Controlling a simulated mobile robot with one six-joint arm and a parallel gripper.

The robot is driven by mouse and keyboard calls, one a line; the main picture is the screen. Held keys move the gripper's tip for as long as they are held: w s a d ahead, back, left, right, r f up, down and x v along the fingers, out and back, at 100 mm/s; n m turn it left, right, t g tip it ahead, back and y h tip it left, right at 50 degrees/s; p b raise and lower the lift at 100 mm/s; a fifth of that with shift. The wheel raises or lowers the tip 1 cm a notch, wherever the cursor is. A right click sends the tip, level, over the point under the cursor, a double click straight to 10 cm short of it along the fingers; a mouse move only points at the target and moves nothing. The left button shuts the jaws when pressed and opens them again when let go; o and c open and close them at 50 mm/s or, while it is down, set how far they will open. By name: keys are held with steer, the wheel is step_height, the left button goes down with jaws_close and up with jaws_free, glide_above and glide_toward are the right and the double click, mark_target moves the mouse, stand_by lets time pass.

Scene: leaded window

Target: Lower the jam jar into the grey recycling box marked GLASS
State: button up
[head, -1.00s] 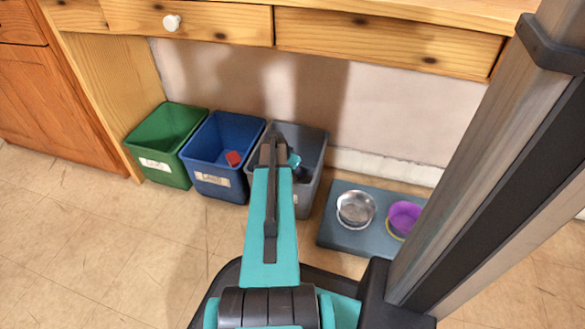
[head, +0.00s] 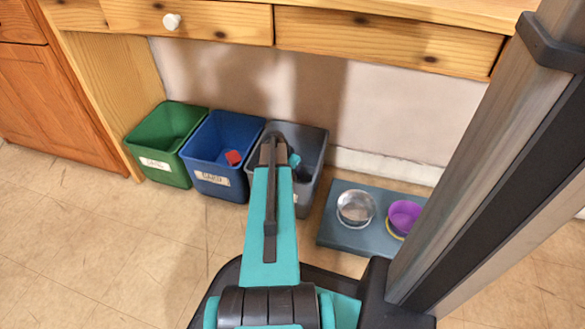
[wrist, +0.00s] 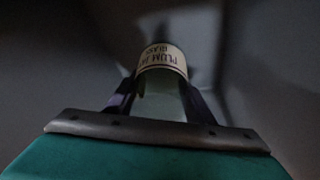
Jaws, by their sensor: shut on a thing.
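The jam jar (wrist: 162,72) shows in the wrist view with a cream label reading "PLUM JA..." upside down. My gripper (wrist: 160,95) is shut on it, one finger on each side. Dark grey walls surround the jar in that view. The grey box (head: 314,150) is the rightmost of three boxes in the head view. My arm reaches over its front and the gripper end is down inside it. The jar is hidden in the head view, and the box's marking is covered by my arm. I cannot tell whether the jar touches the box floor.
A blue box (head: 205,178) with a red item (head: 233,157) inside stands left of the grey box, and a green box (head: 155,172) beyond it. A mat (head: 335,235) with a metal bowl (head: 355,208) and purple bowl (head: 403,217) lies right. Wooden drawers (head: 390,40) overhang behind.

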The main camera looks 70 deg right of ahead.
steer(key=shift+f+b, duration=0.85)
steer(key=shift+f, duration=1.5)
stand_by(2.6)
steer(key=o, duration=1.2)
steer(key=shift+o, duration=0.2)
steer(key=shift+a+p+v, duration=0.15)
steer(key=shift+p+v, duration=0.85)
steer(key=shift+v, duration=0.6)
steer(key=shift+a+p+v, duration=0.2)
steer(key=shift+p+v, duration=0.8)
steer(key=shift+v, duration=0.65)
steer(key=shift+p+v, duration=0.3)
steer(key=shift+v, duration=0.45)
steer(key=shift+d+r, duration=0.1)
steer(key=shift+d, duration=0.05)
